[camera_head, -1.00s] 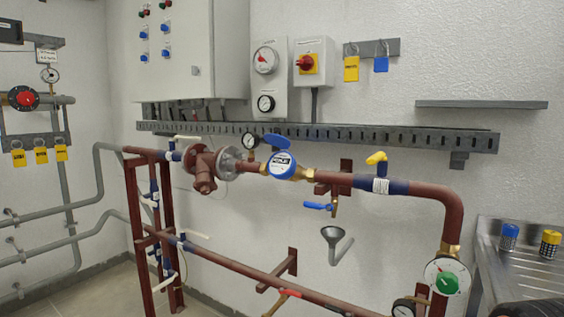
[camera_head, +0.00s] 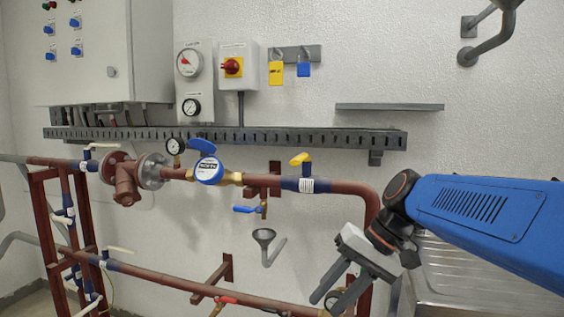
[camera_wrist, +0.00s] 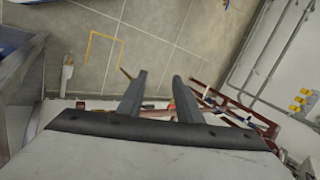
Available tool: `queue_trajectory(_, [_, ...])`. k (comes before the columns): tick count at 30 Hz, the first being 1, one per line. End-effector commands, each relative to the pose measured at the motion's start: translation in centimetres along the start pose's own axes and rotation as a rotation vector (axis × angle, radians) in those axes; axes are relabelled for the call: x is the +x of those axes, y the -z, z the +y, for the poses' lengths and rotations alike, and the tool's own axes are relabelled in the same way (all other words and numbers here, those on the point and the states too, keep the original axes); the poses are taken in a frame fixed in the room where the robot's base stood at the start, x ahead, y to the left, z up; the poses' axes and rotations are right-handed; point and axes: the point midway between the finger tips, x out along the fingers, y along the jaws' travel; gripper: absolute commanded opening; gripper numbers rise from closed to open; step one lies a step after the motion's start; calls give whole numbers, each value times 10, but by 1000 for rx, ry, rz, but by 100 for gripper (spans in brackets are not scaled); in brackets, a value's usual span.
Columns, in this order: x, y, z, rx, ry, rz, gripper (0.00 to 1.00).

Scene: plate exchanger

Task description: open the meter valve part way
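A blue round water meter (camera_head: 209,170) with a raised blue lid sits on the upper brown pipe in the head view. To its right a yellow valve handle (camera_head: 300,159) stands on a blue section of the same pipe. Below the pipe is a small blue lever valve (camera_head: 248,209). I cannot tell from labels which handle is the meter valve. My gripper (camera_head: 336,298) is at the lower right, below and right of these handles and apart from them. In the wrist view its two fingers (camera_wrist: 158,90) are spread with nothing between them.
A grey funnel (camera_head: 264,236) is below the blue lever. The lower brown pipe (camera_head: 190,280) carries a red handle (camera_head: 226,300). The upper pipe bends down behind my wrist. A metal sink counter (camera_head: 460,290) lies at the right, under my arm.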

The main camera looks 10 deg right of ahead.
Motion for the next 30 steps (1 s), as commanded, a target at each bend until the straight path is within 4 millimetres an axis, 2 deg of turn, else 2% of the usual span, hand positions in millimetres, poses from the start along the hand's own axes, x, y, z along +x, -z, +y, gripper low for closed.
queue_trajectory(1, [-10, 15, -12, 26, 59, -21, 32])
queue_trajectory(6, [-50, 61, -53, 68, 276, -83, 32])
queue_trajectory(8, [-67, 78, -64, 75, 354, -100, 32])
queue_trajectory(13, [-123, 129, -87, 63, 581, -131, 32])
queue_trajectory(18, [-184, 175, -90, 17, 789, -138, 32])
queue_trajectory(21, [-211, 192, -87, -15, 877, -136, 32])
queue_trajectory(25, [-234, 204, -83, -47, 946, -132, 32])
queue_trajectory(30, [-241, 208, -83, -62, 976, -130, 32])
